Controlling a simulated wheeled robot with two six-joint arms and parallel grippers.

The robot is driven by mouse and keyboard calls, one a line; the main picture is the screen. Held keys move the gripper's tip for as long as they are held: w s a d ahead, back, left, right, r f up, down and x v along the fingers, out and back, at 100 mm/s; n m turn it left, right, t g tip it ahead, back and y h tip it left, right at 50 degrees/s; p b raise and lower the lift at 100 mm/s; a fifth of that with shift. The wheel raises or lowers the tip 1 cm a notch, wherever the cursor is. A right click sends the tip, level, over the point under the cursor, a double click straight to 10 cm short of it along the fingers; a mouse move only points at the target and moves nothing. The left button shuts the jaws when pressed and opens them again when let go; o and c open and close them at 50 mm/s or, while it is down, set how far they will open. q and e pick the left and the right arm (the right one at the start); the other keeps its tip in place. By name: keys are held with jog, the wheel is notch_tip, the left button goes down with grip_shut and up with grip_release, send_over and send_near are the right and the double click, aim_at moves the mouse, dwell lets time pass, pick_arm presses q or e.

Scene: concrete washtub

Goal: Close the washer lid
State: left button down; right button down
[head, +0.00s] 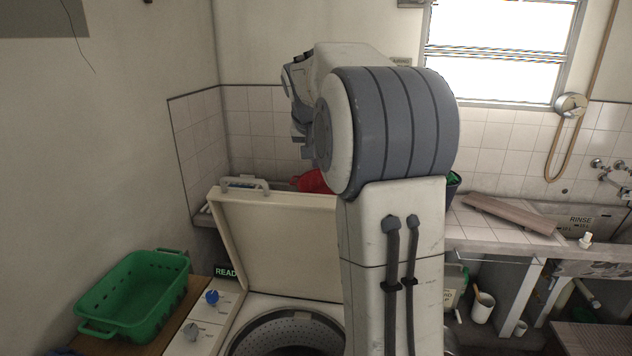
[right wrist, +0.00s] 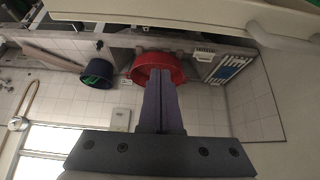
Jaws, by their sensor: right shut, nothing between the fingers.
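The washer (head: 205,325) stands at the bottom of the head view, with a blue knob, a grey knob and its drum opening showing. Its cream lid (head: 275,245) is open, standing up and tilted slightly back, with a handle on its top edge. My right arm covers the lid's right part. In the right wrist view, the lid's edge (right wrist: 190,12) crosses the top, with a handle at right. My right gripper (right wrist: 158,82) is shut and empty, apart from the lid in that picture. My left gripper is out of view.
A green basket (head: 140,295) sits left of the washer. A red basin (right wrist: 158,68) and a dark bucket (right wrist: 97,72) stand behind the lid by the tiled wall. A sink counter (head: 490,235) is at right. The space above the drum looks clear.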

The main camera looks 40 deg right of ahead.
aim_at(317, 195)
jog(key=f+p, duration=0.1)
jog(key=f, duration=0.3)
jog(key=d+f+p, duration=0.1)
jog(key=f, duration=0.1)
jog(key=shift+w+f+p, duration=0.1)
jog(key=shift+w+p, duration=0.2)
jog(key=shift+w, duration=0.05)
jog(key=shift+s+a+f, duration=0.3)
jog(key=shift+s+a, duration=0.1)
jog(key=shift+a, duration=0.15)
